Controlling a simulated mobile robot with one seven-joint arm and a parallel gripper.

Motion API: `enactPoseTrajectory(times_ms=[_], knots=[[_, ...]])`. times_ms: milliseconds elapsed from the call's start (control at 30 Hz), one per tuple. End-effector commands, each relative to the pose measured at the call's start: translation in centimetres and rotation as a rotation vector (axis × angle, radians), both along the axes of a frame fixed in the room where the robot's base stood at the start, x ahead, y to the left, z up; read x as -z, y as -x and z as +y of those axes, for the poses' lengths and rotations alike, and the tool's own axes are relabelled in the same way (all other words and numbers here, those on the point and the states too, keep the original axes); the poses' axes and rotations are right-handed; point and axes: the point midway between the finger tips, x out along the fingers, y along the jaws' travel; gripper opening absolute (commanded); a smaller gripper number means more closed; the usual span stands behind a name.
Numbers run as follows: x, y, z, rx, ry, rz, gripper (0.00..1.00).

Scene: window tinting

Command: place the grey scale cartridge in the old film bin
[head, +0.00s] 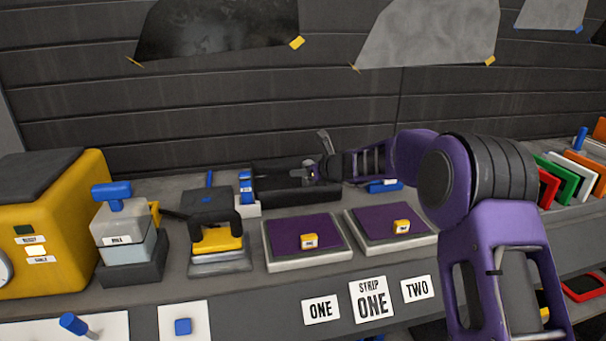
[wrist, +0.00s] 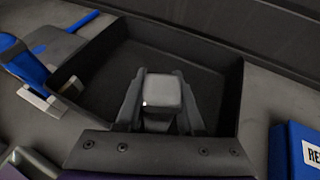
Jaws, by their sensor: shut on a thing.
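My gripper (wrist: 160,105) is shut on a small grey block, the grey scale cartridge (wrist: 164,87), seen between the two fingers in the wrist view. The old film bin is a black open tray (wrist: 232,95) whose floor lies behind and around the fingers in that view. In the head view the bin (head: 272,190) stands at the back of the bench, and my gripper (head: 318,170) is at its right part, over it. The cartridge is too small to make out surely in the head view. I cannot tell how high it is above the bin floor.
A blue-and-white item (head: 246,188) stands close to the bin's left end, and a blue box (head: 384,186) lies to its right. Two purple-topped trays (head: 290,230) (head: 375,222) with yellow tags lie in front. A yellow-handled tool (head: 218,240) stands left.

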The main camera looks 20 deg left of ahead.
Motion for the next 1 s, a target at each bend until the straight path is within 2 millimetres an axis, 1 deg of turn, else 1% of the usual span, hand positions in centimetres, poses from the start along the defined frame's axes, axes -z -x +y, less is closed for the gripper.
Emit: enactPoseTrajectory(times_ms=[200, 233, 367, 400, 633, 767, 867, 1000], knots=[[0.4, 0.0, 0.0, 0.0, -0.001, 0.001, 0.0], [0.3, 0.0, 0.0, 0.0, 0.0, 0.0, 0.4], [0.3, 0.0, 0.0, 0.0, 0.0, 0.0, 0.64], [0.3, 0.0, 0.0, 0.0, 0.0, 0.0, 0.67], [0.3, 0.0, 0.0, 0.0, 0.0, 0.0, 0.67], [-0.2, 0.0, -0.1, 0.0, 0.001, -0.001, 0.67], [-0.7, 0.6, -1.1, 0.002, -0.001, -0.001, 0.67], [-1.9, 2.0, -3.0, 0.004, 0.0, -0.002, 0.67]])
